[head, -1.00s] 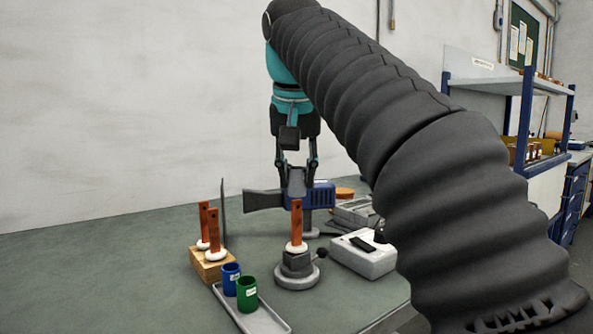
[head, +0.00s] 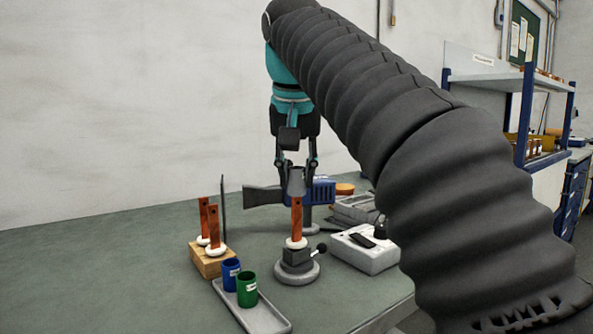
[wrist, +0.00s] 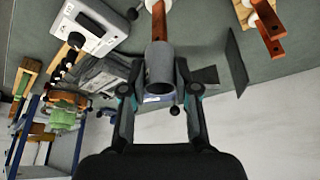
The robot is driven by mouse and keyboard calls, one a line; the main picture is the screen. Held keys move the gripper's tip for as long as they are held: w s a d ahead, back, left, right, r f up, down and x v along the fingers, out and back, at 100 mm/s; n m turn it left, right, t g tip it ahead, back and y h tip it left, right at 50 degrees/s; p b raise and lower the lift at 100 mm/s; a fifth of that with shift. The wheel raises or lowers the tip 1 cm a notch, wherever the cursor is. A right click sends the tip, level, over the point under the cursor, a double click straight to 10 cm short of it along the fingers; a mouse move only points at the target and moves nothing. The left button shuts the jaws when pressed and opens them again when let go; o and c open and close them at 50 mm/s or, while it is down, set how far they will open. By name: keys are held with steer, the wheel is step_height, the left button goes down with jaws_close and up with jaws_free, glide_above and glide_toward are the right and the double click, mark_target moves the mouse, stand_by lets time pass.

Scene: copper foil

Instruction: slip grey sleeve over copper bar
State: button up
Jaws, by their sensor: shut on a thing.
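My gripper (head: 296,168) is shut on the grey sleeve (head: 296,183), a short tube held upright. The copper bar (head: 296,220) stands upright with a white collar at its foot in a round grey holder (head: 297,268). The sleeve's lower end is at the bar's top in the head view; I cannot tell whether they touch or overlap. In the wrist view, the sleeve (wrist: 160,72) sits between the fingers of my gripper (wrist: 160,92), its open mouth toward the copper bar (wrist: 158,22).
Two more copper bars stand on a wooden block (head: 212,264) at left, near a thin dark upright plate (head: 223,207). A tray (head: 268,322) holds a blue cup (head: 231,272) and a green cup (head: 247,290). A grey box (head: 366,252) stands right of the holder; a blue tool (head: 322,190) lies behind.

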steer(key=shift+f+b, duration=1.1)
steer(key=shift+f, duration=0.3)
steer(key=o, duration=1.1)
steer(key=shift+r+p, duration=1.05)
steer(key=shift+p, duration=0.15)
stand_by(0.4)
stand_by(0.3)
